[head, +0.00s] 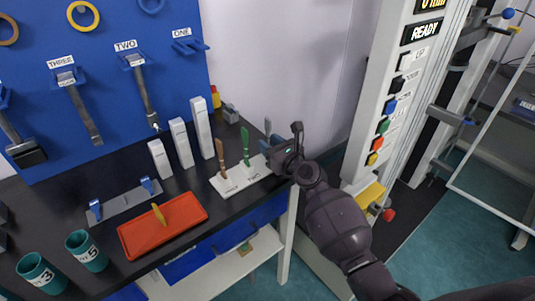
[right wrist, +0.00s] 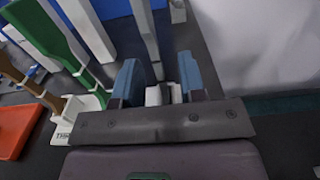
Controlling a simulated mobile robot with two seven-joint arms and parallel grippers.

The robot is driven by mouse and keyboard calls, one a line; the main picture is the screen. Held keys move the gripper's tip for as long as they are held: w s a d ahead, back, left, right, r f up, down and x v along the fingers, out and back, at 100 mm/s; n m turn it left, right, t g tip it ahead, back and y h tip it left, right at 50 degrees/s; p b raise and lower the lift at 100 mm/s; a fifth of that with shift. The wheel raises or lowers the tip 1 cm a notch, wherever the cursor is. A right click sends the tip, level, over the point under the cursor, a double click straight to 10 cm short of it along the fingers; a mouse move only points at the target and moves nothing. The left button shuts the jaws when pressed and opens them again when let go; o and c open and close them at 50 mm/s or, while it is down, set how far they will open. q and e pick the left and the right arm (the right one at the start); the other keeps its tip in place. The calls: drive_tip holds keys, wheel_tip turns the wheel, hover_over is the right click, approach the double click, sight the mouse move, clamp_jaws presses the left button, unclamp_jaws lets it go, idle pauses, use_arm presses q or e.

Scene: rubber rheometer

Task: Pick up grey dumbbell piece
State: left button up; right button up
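A white stand (head: 239,177) on the black worktop holds a brown dumbbell piece (head: 221,158), a green dumbbell piece (head: 245,147) and the grey dumbbell piece (head: 267,129), all upright. My right gripper (head: 272,149) is at the stand's right end, by the grey piece. In the right wrist view the grey piece (right wrist: 145,32) rises beyond the gap between my two blue fingertips (right wrist: 158,84). The fingers are apart, with visible space beside the piece. Its lower part is partly hidden by the gripper. The green piece (right wrist: 55,38) stands left of the fingers. My left gripper is not in view.
Several white upright blocks (head: 201,127) stand left of the stand. An orange tray (head: 190,222) with a yellow piece lies in front of them. Teal cups (head: 87,251) are at the front left. The white machine column (head: 385,95) rises to the right.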

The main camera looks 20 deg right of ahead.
drive_tip(key=shift+w, duration=0.1)
clamp_jaws()
drive_tip(key=shift+r, duration=0.1)
